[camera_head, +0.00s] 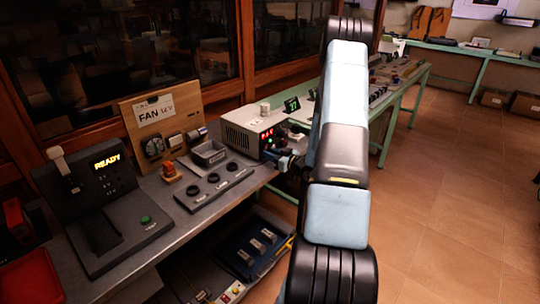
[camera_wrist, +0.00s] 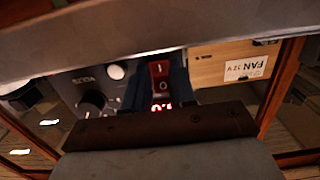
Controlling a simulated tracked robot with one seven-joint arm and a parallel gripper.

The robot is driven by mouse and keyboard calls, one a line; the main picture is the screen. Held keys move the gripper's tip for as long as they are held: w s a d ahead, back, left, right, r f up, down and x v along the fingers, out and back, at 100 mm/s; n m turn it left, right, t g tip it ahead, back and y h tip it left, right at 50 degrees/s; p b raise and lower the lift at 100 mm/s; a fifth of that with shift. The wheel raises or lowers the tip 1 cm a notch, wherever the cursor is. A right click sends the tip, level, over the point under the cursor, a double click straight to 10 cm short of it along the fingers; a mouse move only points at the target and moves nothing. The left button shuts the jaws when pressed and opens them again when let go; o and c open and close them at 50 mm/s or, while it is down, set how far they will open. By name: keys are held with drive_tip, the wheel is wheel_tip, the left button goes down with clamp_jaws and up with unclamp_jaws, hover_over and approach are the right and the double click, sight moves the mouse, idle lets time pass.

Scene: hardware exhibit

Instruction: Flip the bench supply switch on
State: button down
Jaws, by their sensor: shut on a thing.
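The bench supply (camera_head: 246,130) is a pale box with a dark front on the bench, with red digits and a green light lit. My gripper (camera_head: 290,162) is at its front, partly hidden by my arm. In the wrist view, the red rocker switch (camera_wrist: 159,69) with white I and O marks shows between the two dark fingers of my gripper (camera_wrist: 158,85). The fingers are closed in around it; exact contact is hard to see. Part of a lit red display (camera_wrist: 161,105) shows below the switch. Knobs (camera_wrist: 92,103) on the dark panel are beside it.
A wooden FAN board (camera_head: 160,125) stands behind a grey panel with black knobs (camera_head: 213,178). A dark console reading READY (camera_head: 107,162) is at left. More equipment lines the bench beyond my arm. The tiled floor (camera_head: 450,190) at right is clear.

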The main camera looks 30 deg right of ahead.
drive_tip(key=c, duration=0.9)
unclamp_jaws()
drive_tip(key=shift+s, duration=0.1)
drive_tip(key=v, duration=1.3)
drive_tip(key=shift+s+d, duration=0.15)
drive_tip(key=shift+s, duration=0.15)
